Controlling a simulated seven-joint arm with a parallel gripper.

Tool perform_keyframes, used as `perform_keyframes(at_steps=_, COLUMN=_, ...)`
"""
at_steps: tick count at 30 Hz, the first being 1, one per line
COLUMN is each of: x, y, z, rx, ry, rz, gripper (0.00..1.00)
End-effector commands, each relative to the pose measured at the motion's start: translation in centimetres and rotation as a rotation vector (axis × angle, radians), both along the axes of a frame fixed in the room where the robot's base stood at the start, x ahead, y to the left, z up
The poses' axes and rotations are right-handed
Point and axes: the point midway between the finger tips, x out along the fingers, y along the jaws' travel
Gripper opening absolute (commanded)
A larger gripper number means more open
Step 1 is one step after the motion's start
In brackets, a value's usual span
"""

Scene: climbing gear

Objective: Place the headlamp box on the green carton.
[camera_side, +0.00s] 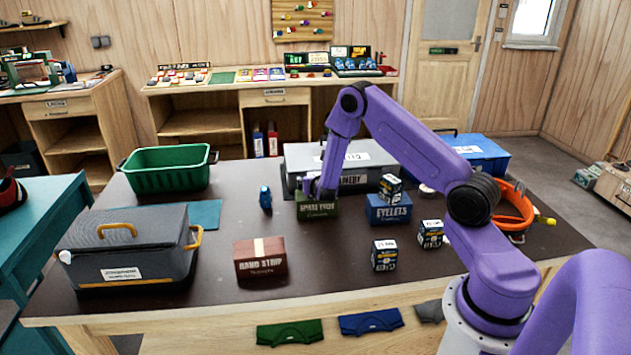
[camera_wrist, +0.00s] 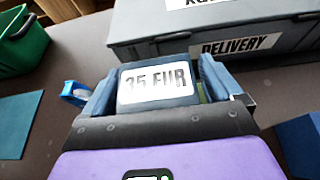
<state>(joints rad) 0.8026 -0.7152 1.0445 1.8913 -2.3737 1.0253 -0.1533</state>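The green carton (camera_side: 317,210) stands on the dark table in front of the grey delivery case. My gripper (camera_side: 319,191) is low at the carton's top in the side view. In the wrist view, a dark blue box with a white "35 EUR" label (camera_wrist: 157,86), which looks like the headlamp box, sits between my two pale blue fingers (camera_wrist: 162,92). A thin green strip shows between this box and the right finger. I cannot tell whether the fingers press on the box. In the side view my gripper hides the box, so its contact with the carton does not show.
A blue eyelets carton (camera_side: 388,212) with a small box (camera_side: 390,190) on it stands to the right. Two similar boxes (camera_side: 384,258) (camera_side: 430,235) and a brown carton (camera_side: 260,260) are nearer the front. The grey delivery case (camera_side: 345,163) is close behind. A blue tape dispenser (camera_side: 265,198) stands left.

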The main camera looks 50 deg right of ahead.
Motion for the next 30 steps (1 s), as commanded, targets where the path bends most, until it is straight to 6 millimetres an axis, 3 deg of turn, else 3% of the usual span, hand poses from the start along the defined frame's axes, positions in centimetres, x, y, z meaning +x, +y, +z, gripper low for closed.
perform_keyframes(at_steps=13, x=-0.6, y=0.7, z=0.6, rx=0.0, ry=0.002, rz=0.002, gripper=0.91)
perform_keyframes(at_steps=30, x=-6.8, y=7.0, z=4.3, rx=0.0, ry=0.002, rz=0.004, gripper=0.91)
